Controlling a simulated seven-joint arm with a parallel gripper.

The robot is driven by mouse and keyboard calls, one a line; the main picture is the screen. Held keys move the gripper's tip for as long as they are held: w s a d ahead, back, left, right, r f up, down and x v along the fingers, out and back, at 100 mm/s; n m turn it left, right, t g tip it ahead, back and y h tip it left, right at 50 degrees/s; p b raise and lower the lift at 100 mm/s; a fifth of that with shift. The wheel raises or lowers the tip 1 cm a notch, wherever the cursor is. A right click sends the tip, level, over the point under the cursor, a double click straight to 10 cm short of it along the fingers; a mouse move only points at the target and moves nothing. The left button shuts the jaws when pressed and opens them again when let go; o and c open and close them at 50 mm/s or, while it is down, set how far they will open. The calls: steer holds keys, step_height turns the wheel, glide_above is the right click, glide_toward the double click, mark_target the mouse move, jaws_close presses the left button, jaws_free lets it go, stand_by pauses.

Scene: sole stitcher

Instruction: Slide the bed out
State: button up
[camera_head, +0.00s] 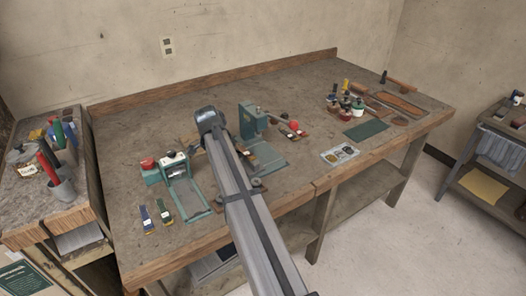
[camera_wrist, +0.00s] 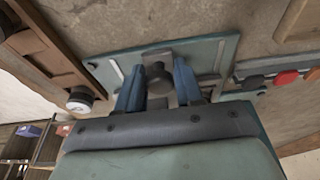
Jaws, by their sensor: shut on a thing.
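In the wrist view, my gripper (camera_wrist: 159,82) has its two blue fingers on either side of a dark round knob (camera_wrist: 157,73) and is shut on it. The knob stands on a flat green plate (camera_wrist: 213,49), which looks like the bed. My arm hides my fingers there, and I cannot tell which machine the knob belongs to.
A wooden bench (camera_head: 305,85) carries both machines. Two small bottles (camera_head: 155,215) lie at the front left. A metal tray (camera_head: 340,155), a green mat (camera_head: 366,131) and several jars stand to the right. In the wrist view, a wooden piece (camera_wrist: 45,50) lies at the left.

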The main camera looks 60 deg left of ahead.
steer(key=shift+s, duration=1.9)
steer(key=o, duration=0.6)
steer(key=shift+r, duration=0.1)
steer(key=w+v, duration=0.1)
steer(key=v, duration=0.5)
steer(key=shift+w+r, duration=0.25)
steer(key=shift+w, duration=0.1)
